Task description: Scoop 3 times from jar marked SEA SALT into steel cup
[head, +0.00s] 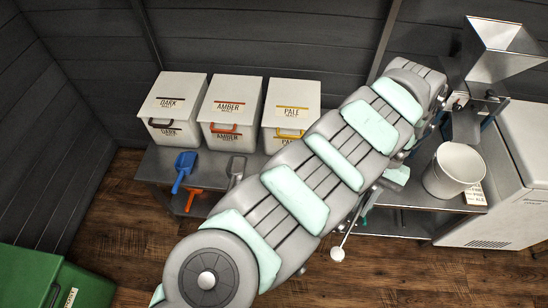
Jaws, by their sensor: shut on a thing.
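My arm crosses the view from the lower left to the upper right and covers the middle of the bench. My gripper (366,204) shows only partly below the arm and is shut on a thin-handled scoop (346,236). The scoop slants down to the left, and its small round end looks white. I cannot tell whether that is salt or the bowl itself. In the picture this end lies over the floor in front of the bench. No jar marked SEA SALT and no steel cup can be made out; the arm may hide them.
White bins marked DARK (176,104), AMBER (228,108) and PALE (290,106) stand on the steel bench (152,166). A blue scoop (183,168), a grey scoop (236,168) and an orange scoop (192,197) are at its front. A white bucket (455,172) stands right, below a mill hopper (497,48).

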